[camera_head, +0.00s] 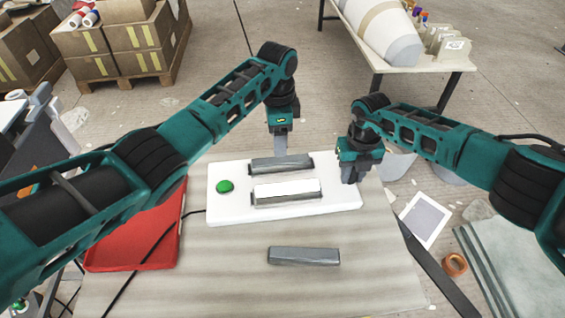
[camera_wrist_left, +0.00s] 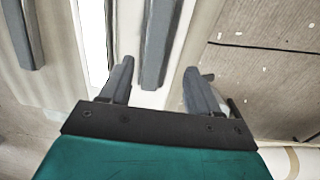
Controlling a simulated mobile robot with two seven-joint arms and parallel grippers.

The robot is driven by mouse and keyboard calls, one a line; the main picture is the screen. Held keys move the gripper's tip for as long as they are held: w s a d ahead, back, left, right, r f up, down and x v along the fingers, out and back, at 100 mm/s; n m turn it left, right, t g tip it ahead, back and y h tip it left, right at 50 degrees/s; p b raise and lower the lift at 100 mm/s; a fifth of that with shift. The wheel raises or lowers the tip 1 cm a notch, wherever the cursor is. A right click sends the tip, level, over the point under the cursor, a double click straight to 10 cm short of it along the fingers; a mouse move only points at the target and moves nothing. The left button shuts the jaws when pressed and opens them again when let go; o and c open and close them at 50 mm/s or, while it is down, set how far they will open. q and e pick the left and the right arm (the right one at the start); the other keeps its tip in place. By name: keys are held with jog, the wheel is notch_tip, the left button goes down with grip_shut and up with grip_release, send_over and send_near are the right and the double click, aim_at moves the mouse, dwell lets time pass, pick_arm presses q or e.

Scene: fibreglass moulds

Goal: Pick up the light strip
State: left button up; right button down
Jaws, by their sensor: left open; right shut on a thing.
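A white board (camera_head: 225,208) on the table carries a glowing white strip (camera_head: 287,192) in its front holder and a grey bar (camera_head: 265,164) in its back holder. Both also show in the left wrist view, the glowing strip (camera_wrist_left: 92,40) left of the grey bar (camera_wrist_left: 158,40). Another grey bar (camera_head: 303,256) lies on the table in front of the board. My left gripper (camera_head: 281,153) is open at the back bar; in the wrist view its fingers (camera_wrist_left: 158,76) stand either side of that bar's end. My right gripper (camera_head: 350,179) is shut at the board's right edge; its fingertips are partly hidden.
A green button (camera_head: 225,186) sits on the board's left end. A red tray (camera_head: 135,254) lies left of it. A white-framed panel (camera_head: 424,219) and an orange tape roll (camera_head: 454,264) are at the right. The table's front is mostly clear. Boxes (camera_head: 140,35) stand behind.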

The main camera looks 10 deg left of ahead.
aim_at(277, 159)
pick_arm(q)
jog(key=shift+s+a+f, duration=0.1)
jog(key=shift+s+f, duration=0.1)
jog(key=shift+f, duration=1.35)
jog(key=shift+s+f, duration=0.2)
jog(key=shift+f, duration=1.35)
grip_shut()
notch_tip(277, 159, up, 10)
pick_arm(e)
jog(key=c, duration=0.8)
grip_release()
jog(key=shift+r, duration=0.1)
